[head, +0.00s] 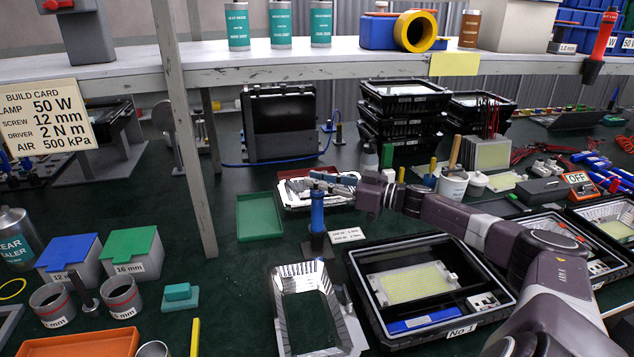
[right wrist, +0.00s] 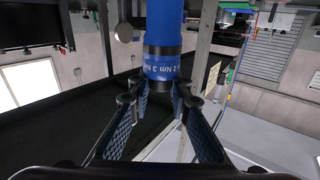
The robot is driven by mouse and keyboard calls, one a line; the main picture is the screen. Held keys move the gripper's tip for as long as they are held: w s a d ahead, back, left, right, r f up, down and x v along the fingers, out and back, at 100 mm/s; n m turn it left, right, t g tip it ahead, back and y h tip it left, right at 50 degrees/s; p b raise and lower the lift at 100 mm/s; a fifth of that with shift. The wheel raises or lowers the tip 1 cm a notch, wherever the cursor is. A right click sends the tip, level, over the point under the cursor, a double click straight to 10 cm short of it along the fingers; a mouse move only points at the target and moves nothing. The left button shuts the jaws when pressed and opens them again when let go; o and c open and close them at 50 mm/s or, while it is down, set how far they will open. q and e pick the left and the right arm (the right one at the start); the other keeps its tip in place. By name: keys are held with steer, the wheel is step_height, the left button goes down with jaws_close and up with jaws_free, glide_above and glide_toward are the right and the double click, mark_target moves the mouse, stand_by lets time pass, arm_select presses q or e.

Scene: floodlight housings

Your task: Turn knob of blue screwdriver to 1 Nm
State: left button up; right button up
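The blue screwdriver (head: 317,212) stands upright in a dark holder at the middle of the bench. In the right wrist view its blue body (right wrist: 165,20) comes down from the top edge, and a lighter blue scale ring (right wrist: 162,66) reads "2 Nm 3 Nm". The black end below the ring (right wrist: 162,87) sits between the fingertips of my right gripper (right wrist: 161,93). In the head view my right gripper (head: 332,182) is at the screwdriver's upper end. Whether both fingers touch it is unclear. My left gripper is not seen.
A build card (head: 42,115) reads "DRIVER 2 N m". A small label card (head: 346,235) lies beside the screwdriver. A grey housing frame (head: 283,315), a black No.1 tray (head: 362,285) and a green tray (head: 259,216) surround it. A shelf post (head: 185,120) stands left.

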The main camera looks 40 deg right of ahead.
steer(key=o, duration=0.4)
steer(key=shift+c, duration=0.2)
steer(key=shift+s+d, duration=0.1)
steer(key=shift+s, duration=0.05)
steer(key=shift+s+d+f, duration=0.15)
steer(key=shift+s+d, duration=0.1)
steer(key=shift+s, duration=0.25)
steer(key=v, duration=1)
steer(key=shift+s, duration=0.3)
steer(key=shift+d, duration=0.1)
stand_by(0.4)
